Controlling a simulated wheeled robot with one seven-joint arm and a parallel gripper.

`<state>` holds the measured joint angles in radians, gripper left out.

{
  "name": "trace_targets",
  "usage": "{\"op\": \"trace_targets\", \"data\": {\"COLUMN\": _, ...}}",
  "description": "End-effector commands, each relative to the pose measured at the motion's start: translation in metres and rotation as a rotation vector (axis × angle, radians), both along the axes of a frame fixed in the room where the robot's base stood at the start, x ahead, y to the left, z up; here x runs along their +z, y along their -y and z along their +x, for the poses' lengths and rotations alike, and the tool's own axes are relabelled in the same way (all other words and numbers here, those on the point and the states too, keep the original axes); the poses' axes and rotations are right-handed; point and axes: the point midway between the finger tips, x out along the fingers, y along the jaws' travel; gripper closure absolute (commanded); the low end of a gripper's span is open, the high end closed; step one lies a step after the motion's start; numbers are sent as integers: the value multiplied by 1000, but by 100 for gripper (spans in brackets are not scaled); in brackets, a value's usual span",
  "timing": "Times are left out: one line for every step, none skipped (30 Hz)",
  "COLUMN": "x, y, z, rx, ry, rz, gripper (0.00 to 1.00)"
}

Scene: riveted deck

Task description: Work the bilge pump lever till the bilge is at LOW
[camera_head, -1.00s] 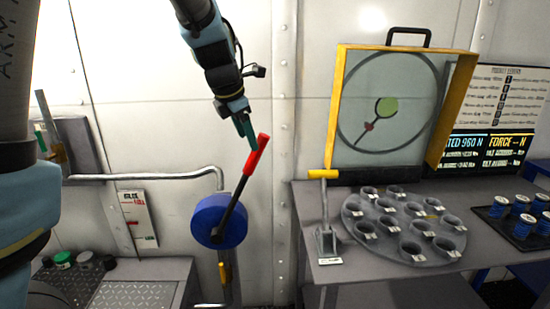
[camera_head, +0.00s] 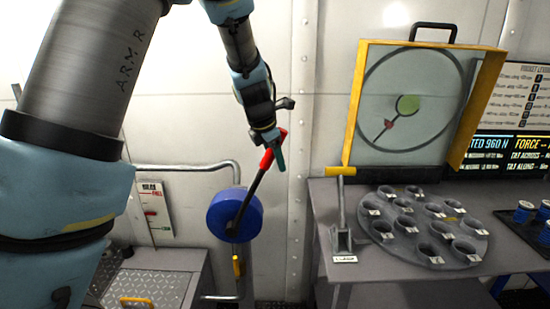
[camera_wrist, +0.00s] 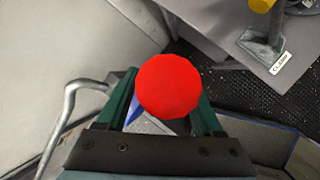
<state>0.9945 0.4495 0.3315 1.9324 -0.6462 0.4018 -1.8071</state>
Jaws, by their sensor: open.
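The bilge pump is a blue round drum (camera_head: 236,217) low on the wall, left of the bench. Its black lever with a red grip (camera_head: 267,159) leans up to the right. My gripper (camera_head: 276,150) is open at the top of the red grip. In the wrist view the round red end of the grip (camera_wrist: 169,86) sits between my two green fingers (camera_wrist: 166,104); whether they touch it I cannot tell. A white gauge plate (camera_head: 152,206) with red and green marks is on the wall left of the pump; its lettering is too small to read surely.
A grey bench (camera_head: 400,288) stands right of the pump, bearing a yellow-handled lever (camera_head: 341,205), a round plate of cups (camera_head: 384,238) and a yellow-framed dial (camera_head: 352,110). A grey pipe (camera_head: 190,167) runs along the wall above the pump. A treadplate box (camera_head: 165,270) is at lower left.

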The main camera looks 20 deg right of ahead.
Motion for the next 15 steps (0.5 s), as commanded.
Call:
{"op": "trace_targets", "data": {"x": 0, "y": 0, "z": 0, "rx": 0, "ry": 0, "rz": 0, "gripper": 32}}
{"op": "trace_targets", "data": {"x": 0, "y": 0, "z": 0, "rx": 0, "ry": 0, "rz": 0, "gripper": 32}}
{"op": "trace_targets", "data": {"x": 0, "y": 0, "z": 0, "rx": 0, "ry": 0, "rz": 0, "gripper": 32}}
{"op": "trace_targets", "data": {"x": 0, "y": 0, "z": 0, "rx": 0, "ry": 0, "rz": 0, "gripper": 32}}
{"op": "trace_targets", "data": {"x": 0, "y": 0, "z": 0, "rx": 0, "ry": 0, "rz": 0, "gripper": 34}}
{"op": "trace_targets", "data": {"x": 0, "y": 0, "z": 0, "rx": 0, "ry": 0, "rz": 0, "gripper": 39}}
{"op": "trace_targets", "data": {"x": 0, "y": 0, "z": 0, "rx": 0, "ry": 0, "rz": 0, "gripper": 42}}
{"op": "trace_targets", "data": {"x": 0, "y": 0, "z": 0, "rx": 0, "ry": 0, "rz": 0, "gripper": 45}}
{"op": "trace_targets", "data": {"x": 0, "y": 0, "z": 0, "rx": 0, "ry": 0, "rz": 0, "gripper": 50}}
{"op": "trace_targets", "data": {"x": 0, "y": 0, "z": 0, "rx": 0, "ry": 0, "rz": 0, "gripper": 53}}
{"op": "trace_targets", "data": {"x": 0, "y": 0, "z": 0, "rx": 0, "ry": 0, "rz": 0, "gripper": 57}}
{"op": "trace_targets", "data": {"x": 0, "y": 0, "z": 0, "rx": 0, "ry": 0, "rz": 0, "gripper": 61}}
{"op": "trace_targets", "data": {"x": 0, "y": 0, "z": 0, "rx": 0, "ry": 0, "rz": 0, "gripper": 65}}
{"op": "trace_targets", "data": {"x": 0, "y": 0, "z": 0, "rx": 0, "ry": 0, "rz": 0, "gripper": 68}}
{"op": "trace_targets", "data": {"x": 0, "y": 0, "z": 0, "rx": 0, "ry": 0, "rz": 0, "gripper": 72}}
